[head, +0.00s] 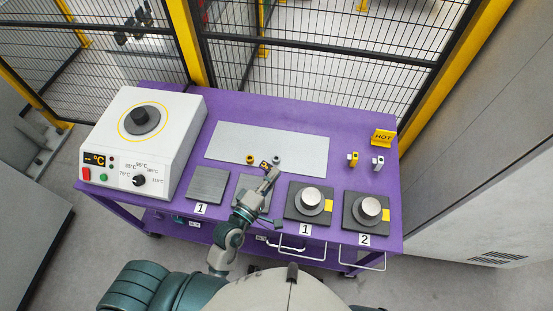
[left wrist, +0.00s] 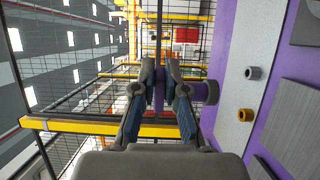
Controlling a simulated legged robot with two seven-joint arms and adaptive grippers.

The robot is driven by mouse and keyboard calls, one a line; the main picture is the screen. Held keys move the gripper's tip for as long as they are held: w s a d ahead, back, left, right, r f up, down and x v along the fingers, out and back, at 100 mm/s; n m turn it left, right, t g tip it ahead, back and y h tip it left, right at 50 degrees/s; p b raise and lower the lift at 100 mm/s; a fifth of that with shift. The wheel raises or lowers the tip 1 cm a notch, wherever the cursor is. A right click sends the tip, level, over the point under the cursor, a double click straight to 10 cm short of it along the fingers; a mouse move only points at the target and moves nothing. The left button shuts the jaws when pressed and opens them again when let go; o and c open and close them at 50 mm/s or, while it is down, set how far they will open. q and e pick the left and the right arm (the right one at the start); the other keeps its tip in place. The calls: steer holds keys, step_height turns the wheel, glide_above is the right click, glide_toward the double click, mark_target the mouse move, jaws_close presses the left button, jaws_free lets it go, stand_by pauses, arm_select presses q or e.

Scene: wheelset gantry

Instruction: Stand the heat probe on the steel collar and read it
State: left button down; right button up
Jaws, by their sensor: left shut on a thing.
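The steel collar (head: 276,160) is a small grey ring on the pale grey mat, beside a brass-coloured collar (head: 250,159). My left gripper (head: 269,172) is over the front edge of the mat, close to both collars. In the left wrist view the gripper (left wrist: 160,90) is shut on what looks like the heat probe (left wrist: 206,92), with a dark round end and a purple-looking body. That end points toward the bench, apart from the steel collar (left wrist: 253,73). The probe's tip against the mat is hidden in the head view. My right gripper is not in view.
A white heater (head: 118,165) with knob and "--°C" display stands at the bench's left. Two dark blocks with steel cylinders (head: 312,197) (head: 370,207) stand front right. Small yellow and grey pieces (head: 352,159) stand near the HOT sign (head: 382,137). A mesh fence runs behind.

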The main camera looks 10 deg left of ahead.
arm_select(q)
step_height(320, 180, down, 6)
steer(key=b, duration=0.8)
glide_above(276, 160)
steer(key=s+d, duration=0.2)
step_height(276, 160, down, 4)
step_height(276, 160, down, 4)
steer(key=shift+w+r+b, duration=0.15)
steer(key=shift+r+b, duration=0.1)
steer(key=shift+b, duration=0.25)
steer(key=shift+a+f, duration=0.1)
steer(key=shift+f, duration=0.05)
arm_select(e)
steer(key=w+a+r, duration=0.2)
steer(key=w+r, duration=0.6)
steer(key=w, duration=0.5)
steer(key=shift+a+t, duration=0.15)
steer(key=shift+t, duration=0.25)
arm_select(q)
steer(key=shift+f, duration=0.1)
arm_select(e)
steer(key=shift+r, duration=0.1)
arm_select(q)
steer(key=c, duration=1.2)
jaws_free()
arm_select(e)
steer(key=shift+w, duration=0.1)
